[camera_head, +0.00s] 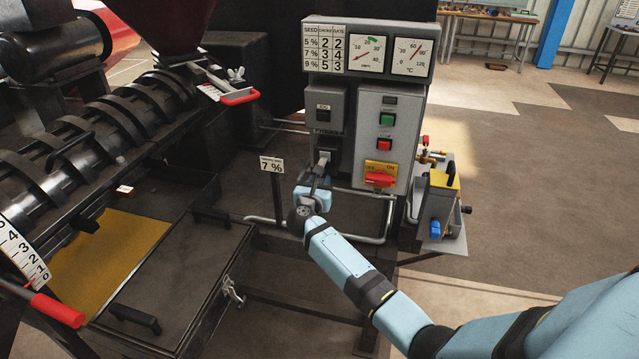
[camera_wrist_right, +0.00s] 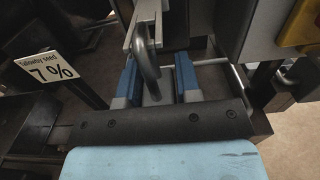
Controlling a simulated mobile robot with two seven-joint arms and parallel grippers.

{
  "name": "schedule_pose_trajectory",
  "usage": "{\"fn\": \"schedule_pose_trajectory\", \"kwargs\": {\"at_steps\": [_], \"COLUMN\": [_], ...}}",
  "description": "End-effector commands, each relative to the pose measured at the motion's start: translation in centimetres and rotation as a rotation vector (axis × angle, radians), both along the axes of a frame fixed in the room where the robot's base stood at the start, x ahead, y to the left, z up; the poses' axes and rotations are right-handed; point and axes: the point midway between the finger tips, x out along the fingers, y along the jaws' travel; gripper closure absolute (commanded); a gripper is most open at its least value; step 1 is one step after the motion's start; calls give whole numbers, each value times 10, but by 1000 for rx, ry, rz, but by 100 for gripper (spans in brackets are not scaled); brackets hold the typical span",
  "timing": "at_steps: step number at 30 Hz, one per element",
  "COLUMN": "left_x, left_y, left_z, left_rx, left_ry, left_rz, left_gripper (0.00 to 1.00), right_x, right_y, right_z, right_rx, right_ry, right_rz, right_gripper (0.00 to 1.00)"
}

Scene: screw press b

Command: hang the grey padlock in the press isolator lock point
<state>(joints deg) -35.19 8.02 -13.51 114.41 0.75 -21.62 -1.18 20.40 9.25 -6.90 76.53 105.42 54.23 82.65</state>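My left gripper is out of view.
A 7 % sign (camera_head: 271,165) stands left of my gripper. A pipe (camera_head: 375,240) runs below. A yellow and grey device (camera_head: 437,205) is at the right.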

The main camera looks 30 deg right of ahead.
Motion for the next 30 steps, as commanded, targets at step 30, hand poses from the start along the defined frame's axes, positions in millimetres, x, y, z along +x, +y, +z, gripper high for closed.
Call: {"fn": "schedule_pose_trajectory", "kwargs": {"at_steps": [30], "left_x": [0], "left_y": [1], "left_z": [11], "left_rx": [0], "left_ry": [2], "left_rz": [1], "left_gripper": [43], "right_x": [0], "right_y": [0], "right_z": [20], "right_rx": [-1], "right_ry": [-1], "right_rz": [0], "right_gripper": [100]}}
